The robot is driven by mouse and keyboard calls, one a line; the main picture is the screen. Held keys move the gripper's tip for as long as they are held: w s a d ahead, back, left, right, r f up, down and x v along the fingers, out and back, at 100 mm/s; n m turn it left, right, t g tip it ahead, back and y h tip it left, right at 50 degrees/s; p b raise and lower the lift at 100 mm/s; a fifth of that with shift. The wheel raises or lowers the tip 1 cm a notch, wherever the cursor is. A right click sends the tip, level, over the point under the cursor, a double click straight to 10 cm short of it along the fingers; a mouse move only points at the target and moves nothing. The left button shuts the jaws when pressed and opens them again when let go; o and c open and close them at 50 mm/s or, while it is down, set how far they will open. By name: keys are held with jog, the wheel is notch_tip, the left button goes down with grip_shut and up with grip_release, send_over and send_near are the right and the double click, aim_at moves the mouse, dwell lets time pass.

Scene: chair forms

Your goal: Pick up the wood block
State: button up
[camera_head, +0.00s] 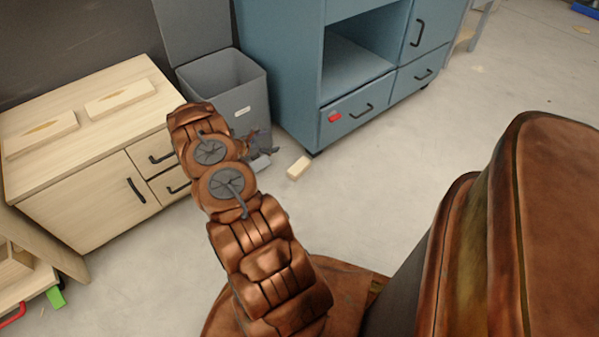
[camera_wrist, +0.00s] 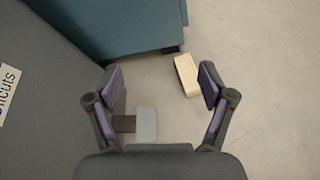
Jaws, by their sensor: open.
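A small pale wood block (camera_head: 298,167) lies on the grey floor, right of the grey bin and in front of the blue cabinet. In the wrist view the wood block (camera_wrist: 187,75) lies ahead of the fingertips, nearer the right finger. My gripper (camera_wrist: 162,88) is open, with nothing held between its fingers. In the head view my gripper (camera_head: 262,150) is mostly hidden behind my arm, just left of the block. A small grey block-like piece (camera_wrist: 146,125) shows between the fingers near the palm.
A grey bin (camera_head: 232,85) with a label stands close left of my gripper; its wall (camera_wrist: 40,90) fills the left of the wrist view. A blue cabinet (camera_head: 345,120) stands behind. A pale wood cabinet (camera_head: 85,205) is at left, with two boards on top.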

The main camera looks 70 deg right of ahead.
aim_at(299, 166)
jog(key=s+d+f+n+b, duration=0.1)
jog(key=s+f, duration=0.1)
jog(key=f, duration=0.4)
jog(key=s+d+f+n+t+b, duration=0.1)
jog(key=s+f, duration=0.1)
jog(key=f, duration=0.5)
jog(key=s+d+f+n+b, duration=0.1)
jog(key=s+f+n, duration=0.1)
jog(key=f, duration=0.4)
jog(key=shift+s+d+f+h, duration=0.15)
jog(key=shift+s+d+h, duration=0.25)
jog(key=shift+s+d+f+b, duration=0.1)
jog(key=shift+d+f+b, duration=0.1)
jog(key=shift+b, duration=0.1)
jog(key=shift+b+x, duration=0.55)
jog(key=shift+x, duration=0.55)
jog(key=b+x, duration=0.1)
jog(key=x, duration=0.1)
jog(key=b+x, duration=0.2)
jog(key=shift+f, duration=0.3)
jog(key=shift+d, duration=0.55)
jog(key=c, duration=1.3)
